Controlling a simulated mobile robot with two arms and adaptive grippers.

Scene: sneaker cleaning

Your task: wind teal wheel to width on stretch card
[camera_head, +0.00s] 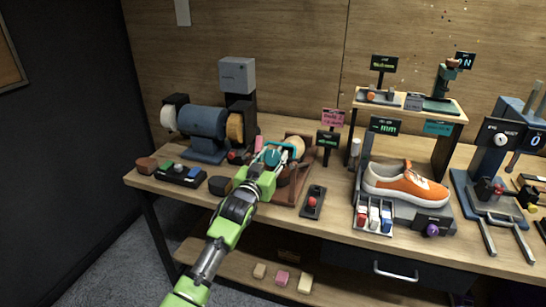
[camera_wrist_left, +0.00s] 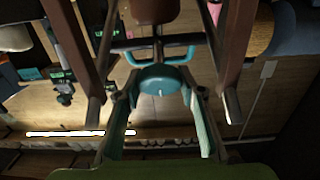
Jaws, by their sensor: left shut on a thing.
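The teal wheel (camera_head: 272,157) is at the front of a shoe-stretching device on a brown wooden stand (camera_head: 290,192). In the left wrist view the teal wheel (camera_wrist_left: 160,79) has a white mark at its lower middle, and a teal bar (camera_wrist_left: 175,50) passes behind it. My left gripper (camera_head: 266,168) is shut on the wheel, with one fingertip on each side in the left wrist view (camera_wrist_left: 162,92). A pink card (camera_head: 332,118) and a black sign with green text (camera_head: 327,140) stand behind the device; their text is too small to read. My right gripper is out of view.
A blue polishing machine (camera_head: 203,122) stands to the left. A small red-button box (camera_head: 313,203) sits right of the stand. An orange sneaker (camera_head: 405,186) rests on a grey base further right. Brushes and blocks lie at the table's left front.

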